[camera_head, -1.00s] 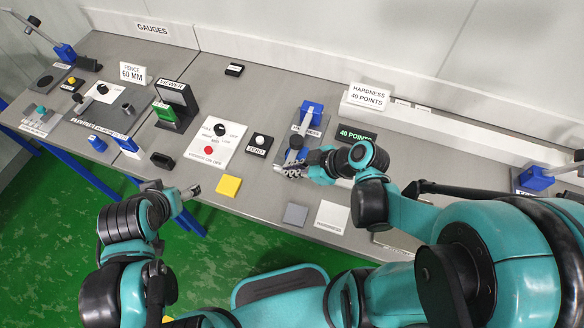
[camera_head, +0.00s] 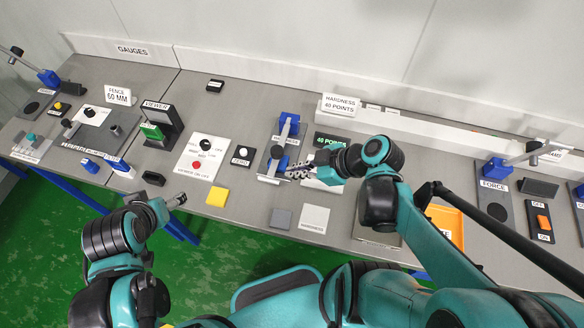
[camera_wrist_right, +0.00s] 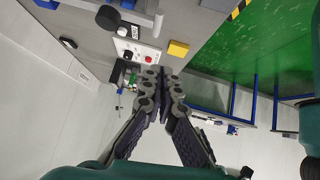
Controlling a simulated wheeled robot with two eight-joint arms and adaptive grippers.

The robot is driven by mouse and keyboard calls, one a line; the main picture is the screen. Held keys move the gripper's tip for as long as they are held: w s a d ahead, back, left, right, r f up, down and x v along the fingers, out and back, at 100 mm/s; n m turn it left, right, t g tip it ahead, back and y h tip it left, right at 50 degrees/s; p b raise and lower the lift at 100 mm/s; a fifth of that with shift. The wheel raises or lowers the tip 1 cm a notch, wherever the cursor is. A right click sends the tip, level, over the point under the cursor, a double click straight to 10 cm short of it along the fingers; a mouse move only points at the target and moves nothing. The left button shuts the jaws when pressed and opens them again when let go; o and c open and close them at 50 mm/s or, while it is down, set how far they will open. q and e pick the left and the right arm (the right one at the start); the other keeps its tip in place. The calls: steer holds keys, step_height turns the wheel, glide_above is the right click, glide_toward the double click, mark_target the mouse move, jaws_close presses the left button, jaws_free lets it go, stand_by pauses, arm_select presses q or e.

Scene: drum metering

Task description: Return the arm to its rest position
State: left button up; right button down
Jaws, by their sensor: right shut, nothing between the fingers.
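My right arm reaches in from the right in the head view, with its elbow raised over the table. My right gripper (camera_head: 290,173) is shut and empty beside the hardness tester (camera_head: 287,130), a grey plate with a blue column. I cannot tell whether they touch. The right wrist view shows its two dark fingers together (camera_wrist_right: 163,75), with nothing between them. My left gripper (camera_head: 177,200) is by the table's front edge, left of the yellow square (camera_head: 217,197). Its fingers are too small to judge.
The green "40 POINTS" display (camera_head: 331,142) stands close to my right gripper. A grey square (camera_head: 281,218) and a white pad (camera_head: 314,219) lie in front. An orange tray (camera_head: 447,222) is under my right forearm. The force stand (camera_head: 495,171) is at right.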

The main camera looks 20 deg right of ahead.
steer(key=d+m+h+b, duration=0.1)
steer(key=m+h+b, duration=0.1)
steer(key=m, duration=0.2)
steer(key=d+f+m+h+b, duration=0.1)
steer(key=m+h+b, duration=0.1)
steer(key=m, duration=0.1)
steer(key=d+f+m+t+h+b, duration=0.1)
steer(key=m+h+b, duration=0.1)
steer(key=m+h, duration=0.1)
steer(key=shift+s+d+m+b, duration=0.1)
steer(key=shift+m+b, duration=0.25)
steer(key=shift+m, duration=0.45)
